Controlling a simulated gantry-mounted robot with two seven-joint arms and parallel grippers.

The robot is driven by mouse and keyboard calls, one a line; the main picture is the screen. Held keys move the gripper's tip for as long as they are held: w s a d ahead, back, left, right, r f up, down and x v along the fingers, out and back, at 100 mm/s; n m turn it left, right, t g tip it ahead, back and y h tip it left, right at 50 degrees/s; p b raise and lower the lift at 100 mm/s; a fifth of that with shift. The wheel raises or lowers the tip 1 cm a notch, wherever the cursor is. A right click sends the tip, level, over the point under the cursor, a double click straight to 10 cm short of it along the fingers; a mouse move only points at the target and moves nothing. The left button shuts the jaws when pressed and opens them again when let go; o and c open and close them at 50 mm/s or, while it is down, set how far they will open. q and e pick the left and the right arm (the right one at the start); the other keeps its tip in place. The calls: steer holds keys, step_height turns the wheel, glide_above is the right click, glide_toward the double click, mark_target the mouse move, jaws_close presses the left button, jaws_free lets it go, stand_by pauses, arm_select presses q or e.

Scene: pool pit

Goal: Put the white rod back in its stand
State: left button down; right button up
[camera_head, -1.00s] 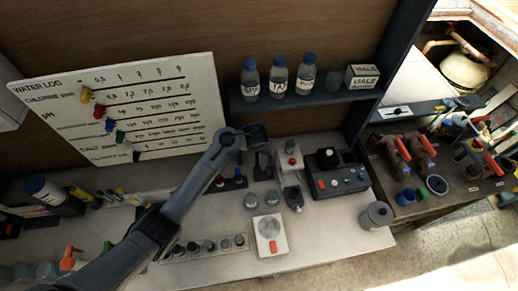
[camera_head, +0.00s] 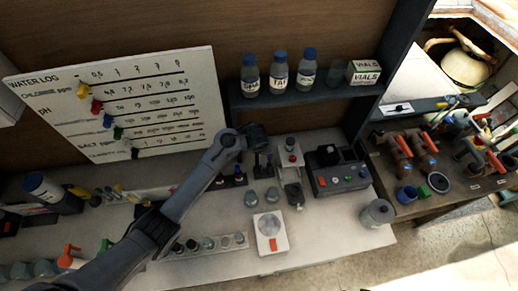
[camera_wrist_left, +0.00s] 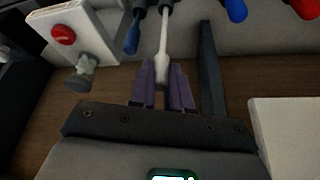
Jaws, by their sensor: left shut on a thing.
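The white rod (camera_wrist_left: 163,45) shows in the left wrist view, with its pale thick end between the two purple fingers of my left gripper (camera_wrist_left: 163,88). The gripper is shut on it. The rod's far end meets a dark piece at the top edge of that view; I cannot tell whether this is part of the stand. A blue-tipped rod (camera_wrist_left: 132,36) is just to its left. In the head view my left gripper (camera_head: 262,152) is above the bench behind two small jars, pointing down; the rod is too small to make out there. My right gripper is not in view.
A shelf (camera_head: 300,102) with bottles is behind. A white plate (camera_head: 270,232) and a row of vials (camera_head: 208,244) lie in front.

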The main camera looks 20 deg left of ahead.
arm_select(q)
steer(key=shift+f, duration=0.2)
steer(key=shift+f+b, duration=1.1)
steer(key=shift+f, duration=0.8)
steer(key=shift+f+b, duration=0.35)
steer(key=shift+f, duration=0.3)
steer(key=c, duration=1)
jaws_free()
steer(key=shift+r, duration=0.15)
step_height(320, 180, up, 4)
steer(key=p, duration=0.4)
steer(key=shift+p, duration=0.35)
steer(key=shift+r+p, duration=1.4)
steer(key=shift+p, duration=0.25)
